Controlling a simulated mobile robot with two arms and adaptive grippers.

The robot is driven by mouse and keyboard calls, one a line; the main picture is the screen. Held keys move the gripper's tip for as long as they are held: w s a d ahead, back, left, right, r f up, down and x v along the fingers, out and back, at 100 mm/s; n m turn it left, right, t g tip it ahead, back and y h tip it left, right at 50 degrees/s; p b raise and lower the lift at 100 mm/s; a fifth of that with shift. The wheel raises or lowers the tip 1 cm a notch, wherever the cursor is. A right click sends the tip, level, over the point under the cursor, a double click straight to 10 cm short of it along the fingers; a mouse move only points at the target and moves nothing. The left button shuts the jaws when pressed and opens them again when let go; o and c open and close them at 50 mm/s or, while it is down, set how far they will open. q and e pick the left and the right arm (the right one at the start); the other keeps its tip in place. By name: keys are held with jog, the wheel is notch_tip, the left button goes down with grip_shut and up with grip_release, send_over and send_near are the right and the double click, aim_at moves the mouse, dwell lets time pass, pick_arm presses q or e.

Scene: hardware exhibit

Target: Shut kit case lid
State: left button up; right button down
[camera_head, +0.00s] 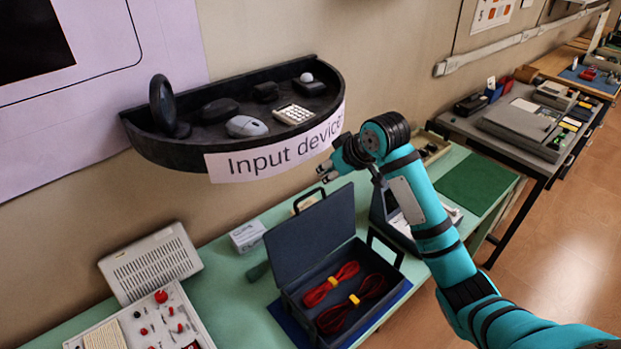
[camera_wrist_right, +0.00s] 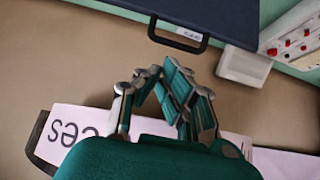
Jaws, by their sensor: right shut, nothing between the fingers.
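The kit case (camera_head: 345,290) is a dark blue-grey box on the green table. Its lid (camera_head: 312,235) stands open, raised at the back left, with a black handle (camera_head: 309,194) at its top edge. Two bundles of red cable (camera_head: 340,298) with yellow ties lie inside. My right gripper (camera_head: 326,172) is shut and empty, above the lid's upper right corner and apart from it. In the right wrist view my fingers (camera_wrist_right: 165,84) are closed together, with the lid (camera_wrist_right: 222,12) and its handle (camera_wrist_right: 180,36) beyond them. My left gripper is out of view.
A black half-round shelf (camera_head: 180,150) labelled "Input devices" is mounted on the wall close to my right gripper. A small white box (camera_head: 247,236) stands left of the lid. A white slotted unit (camera_head: 150,264) stands further left. A dark stand (camera_head: 395,218) is right of the case.

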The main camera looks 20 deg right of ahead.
jog(key=p+x, duration=0.3)
jog(key=x, duration=0.6)
jog(key=shift+w, duration=0.45)
jog(key=shift+r, duration=0.15)
